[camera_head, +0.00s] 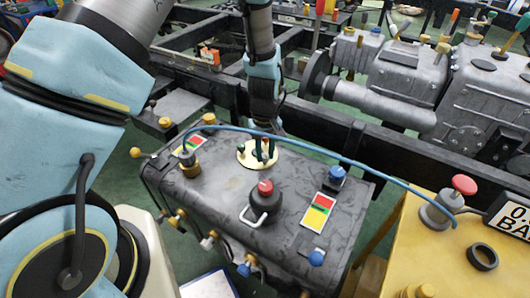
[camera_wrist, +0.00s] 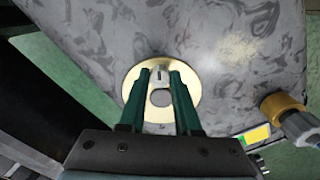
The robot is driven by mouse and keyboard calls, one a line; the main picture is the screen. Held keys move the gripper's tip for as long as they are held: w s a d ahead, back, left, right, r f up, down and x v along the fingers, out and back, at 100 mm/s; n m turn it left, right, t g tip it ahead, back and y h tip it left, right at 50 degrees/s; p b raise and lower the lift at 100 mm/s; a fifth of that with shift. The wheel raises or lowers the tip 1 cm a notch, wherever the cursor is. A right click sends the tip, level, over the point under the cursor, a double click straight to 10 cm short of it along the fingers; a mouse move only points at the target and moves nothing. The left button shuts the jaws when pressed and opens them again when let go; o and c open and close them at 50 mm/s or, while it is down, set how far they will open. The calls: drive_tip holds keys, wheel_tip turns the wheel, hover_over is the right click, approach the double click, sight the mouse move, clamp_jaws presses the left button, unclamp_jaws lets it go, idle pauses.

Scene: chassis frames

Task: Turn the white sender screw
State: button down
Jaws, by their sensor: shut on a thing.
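The white sender screw (camera_wrist: 157,75) is a small pale head on a round brass-coloured plate (camera_wrist: 134,114) in the wrist view. My gripper (camera_wrist: 160,70) has its green fingertips on either side of the screw and is shut on it. In the head view the plate (camera_head: 245,159) lies on top of the dark grey tank (camera_head: 206,190). My gripper (camera_head: 260,153) points down onto it there. The screw cannot be made out in the head view, where the fingers cover it.
A black cap with a red knob (camera_head: 265,188) and a handle stands in front of the plate. A blue hose (camera_head: 318,148) arches over the tank behind the plate. A yellow box (camera_head: 395,262) with a red button (camera_head: 464,184) stands at right. Dark frame rails run behind.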

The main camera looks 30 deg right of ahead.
sight(265, 156)
drive_tip(key=shift+n+p, duration=0.3)
drive_tip(key=shift+n, duration=1.4)
drive_tip(key=c, duration=0.6)
unclamp_jaws()
drive_tip(key=shift+r, duration=0.1)
wheel_tip(265, 156, up, 11)
drive_tip(key=shift+b, duration=0.35)
drive_tip(key=shift+f, duration=0.2)
